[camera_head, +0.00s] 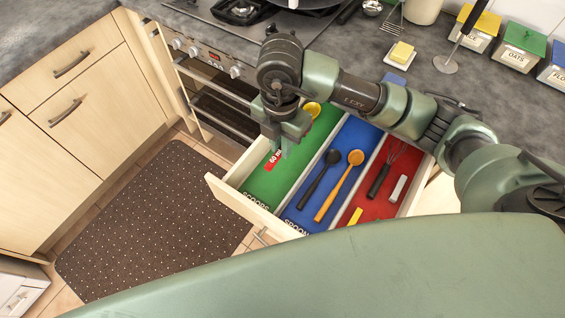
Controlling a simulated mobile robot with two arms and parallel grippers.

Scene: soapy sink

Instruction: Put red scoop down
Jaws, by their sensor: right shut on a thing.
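The red scoop (273,161), marked "60 ml", is in or just above the green compartment (262,186) of the open drawer, labelled for scoops. Whether it touches the compartment floor I cannot tell. My right gripper (284,150) points down over the green compartment and is shut on the red scoop; its fingers hide part of the scoop. My left gripper is not in view.
A yellow scoop (312,109) lies at the back of the green compartment. The blue compartment holds a black spoon (321,175) and a wooden spoon (340,184). The red compartment holds a whisk (385,168) and small items. The drawer front (252,208) stands out over the floor.

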